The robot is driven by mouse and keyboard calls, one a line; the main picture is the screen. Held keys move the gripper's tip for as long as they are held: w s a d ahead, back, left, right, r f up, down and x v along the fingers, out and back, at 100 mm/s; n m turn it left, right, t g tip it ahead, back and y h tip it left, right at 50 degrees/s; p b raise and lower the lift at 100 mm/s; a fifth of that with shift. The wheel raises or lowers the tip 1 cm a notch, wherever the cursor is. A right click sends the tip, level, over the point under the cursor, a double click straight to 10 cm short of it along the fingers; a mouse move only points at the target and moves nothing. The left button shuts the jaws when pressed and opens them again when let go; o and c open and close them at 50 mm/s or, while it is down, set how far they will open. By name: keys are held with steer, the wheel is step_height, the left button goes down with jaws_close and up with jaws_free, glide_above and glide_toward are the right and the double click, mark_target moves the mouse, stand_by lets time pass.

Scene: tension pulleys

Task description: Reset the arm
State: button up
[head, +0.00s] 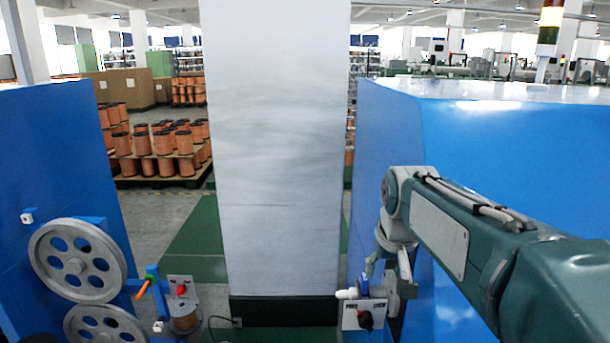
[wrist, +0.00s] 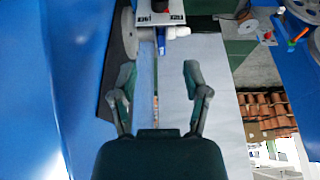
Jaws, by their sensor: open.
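My arm reaches in from the right in the head view and bends down beside the blue cabinet on the right. My gripper (head: 388,282) hangs at its end, over a small white control box (head: 352,317) with a dark knob. In the wrist view my gripper (wrist: 160,72) has its two fingers spread wide, with nothing between them. The control box (wrist: 150,18) shows at the top of that view, beyond the fingertips. A blue and white fitting (wrist: 164,45) sticks out at the box. Whether a finger touches the box is not clear.
Blue cabinets stand left (head: 60,180) and right (head: 470,140), with a white pillar (head: 280,150) between. Grey pulley wheels (head: 78,262), an orange-handled lever (head: 144,288) and a box with a red button (head: 181,290) are at lower left. Copper spools (head: 163,143) stand behind.

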steer(key=s+f, duration=0.3)
steer(key=s, duration=0.7)
steer(key=s+f+t, duration=0.1)
steer(key=s+f, duration=0.2)
steer(key=s, duration=0.8)
steer(key=shift+s+f+t, duration=0.25)
steer(key=shift+f+t, duration=0.05)
steer(key=shift+f, duration=0.05)
